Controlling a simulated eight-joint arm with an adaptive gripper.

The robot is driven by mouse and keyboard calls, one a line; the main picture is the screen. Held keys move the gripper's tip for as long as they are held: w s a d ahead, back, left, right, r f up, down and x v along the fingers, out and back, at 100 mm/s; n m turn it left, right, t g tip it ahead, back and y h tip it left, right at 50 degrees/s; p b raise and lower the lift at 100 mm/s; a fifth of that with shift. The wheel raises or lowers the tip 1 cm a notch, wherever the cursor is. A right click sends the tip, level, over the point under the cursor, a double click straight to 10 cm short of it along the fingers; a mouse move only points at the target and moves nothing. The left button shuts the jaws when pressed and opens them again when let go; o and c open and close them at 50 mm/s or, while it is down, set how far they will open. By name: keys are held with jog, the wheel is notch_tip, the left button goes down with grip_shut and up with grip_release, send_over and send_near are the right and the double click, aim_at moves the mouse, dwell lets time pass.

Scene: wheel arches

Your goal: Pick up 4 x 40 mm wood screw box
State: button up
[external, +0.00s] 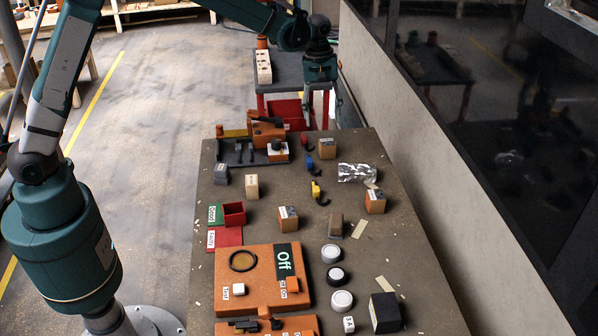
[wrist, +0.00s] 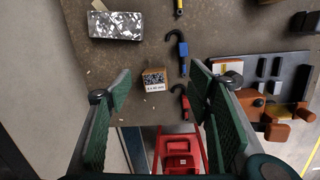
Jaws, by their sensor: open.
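In the wrist view, a small brown box with screws pictured on top and a white label that seems to read "4 x 40 mm" (wrist: 153,80) stands upright near the table's end. In the external view, it is the brown box (external: 327,149) close to the far edge. My gripper (external: 320,105) points down beyond that edge, above table height. In the wrist view, its two green fingers (wrist: 157,92) are spread wide. The box appears between and just ahead of the fingertips, not touched. Nothing is held.
A foil-wrapped block (external: 357,173) lies right of the box; a red hook (external: 306,142) and a blue hook (external: 309,162) lie left. Similar boxes stand nearer (external: 288,219) and to the right (external: 375,201). A red cart (external: 290,100) stands beyond the table. A wall runs along the right.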

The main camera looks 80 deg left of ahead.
jog(key=n, duration=0.2)
send_over(327, 142)
jog(key=a, duration=0.1)
jog(key=shift+g+h, duration=0.3)
jog(key=shift+g, duration=0.1)
notch_tip(327, 142, down, 8)
jog(key=shift+r, duration=0.1)
jog(key=shift+d+f, duration=0.2)
jog(key=shift+f, duration=1.15)
jog(key=shift+f, duration=0.1)
jog(key=shift+d+f, duration=0.2)
jog(key=shift+f, duration=1.05)
jog(key=shift+d+f, duration=0.2)
jog(key=shift+f, duration=1)
jog(key=shift+c, duration=0.4)
jog(key=c, duration=1)
